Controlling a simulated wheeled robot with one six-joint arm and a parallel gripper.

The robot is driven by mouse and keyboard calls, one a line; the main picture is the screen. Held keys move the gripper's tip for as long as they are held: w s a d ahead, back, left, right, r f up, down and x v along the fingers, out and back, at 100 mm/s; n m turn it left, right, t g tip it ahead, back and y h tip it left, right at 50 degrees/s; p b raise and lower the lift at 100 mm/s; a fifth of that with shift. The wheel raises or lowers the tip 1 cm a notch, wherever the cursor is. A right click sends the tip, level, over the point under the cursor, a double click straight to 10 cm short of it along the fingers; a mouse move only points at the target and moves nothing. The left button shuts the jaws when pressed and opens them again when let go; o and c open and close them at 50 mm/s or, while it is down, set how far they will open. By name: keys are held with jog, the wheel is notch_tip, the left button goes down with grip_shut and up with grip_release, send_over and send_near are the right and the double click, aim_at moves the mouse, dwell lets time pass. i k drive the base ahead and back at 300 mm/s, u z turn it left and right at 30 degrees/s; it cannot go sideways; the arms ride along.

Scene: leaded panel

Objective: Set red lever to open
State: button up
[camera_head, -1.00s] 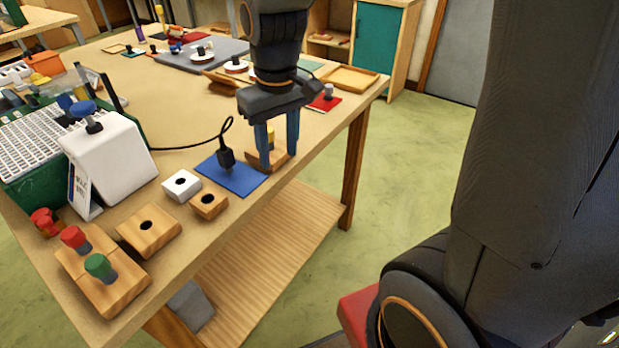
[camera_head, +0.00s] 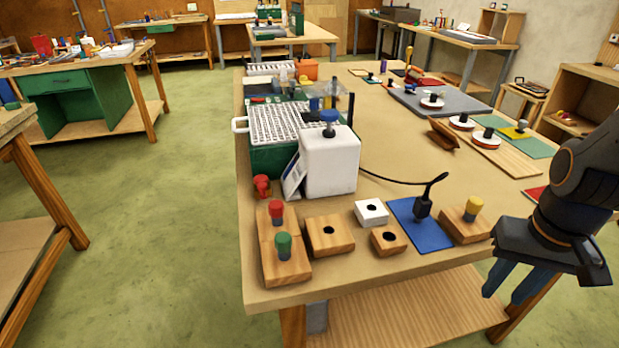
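No part is plainly marked as the red lever. A red fitting (camera_head: 262,186) with a rounded top stands on the table at the left edge, beside the white box machine (camera_head: 331,162). A red knob (camera_head: 276,210) on a short grey stem stands upright on a wooden block (camera_head: 268,228) in front of it. I cannot tell which of the two is the lever, nor its setting. My gripper (camera_head: 514,284) hangs past the table's front right edge, far right of both. Its blue fingers are apart and nothing shows between them.
A green knob (camera_head: 284,245) stands just in front of the red knob. Wooden blocks, a white block (camera_head: 371,213), a blue mat (camera_head: 420,225) with a black plug (camera_head: 424,204), and a yellow-knobbed block (camera_head: 465,222) line the front. A black cable crosses behind them.

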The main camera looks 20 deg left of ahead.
aim_at(262, 184)
jog(key=u, duration=1.6)
jog(key=k, duration=0.5)
jog(key=u, duration=1.5)
jog(key=i, duration=0.85)
jog(key=z, duration=2.05)
jog(key=i, duration=0.3)
jog(key=u, duration=0.1)
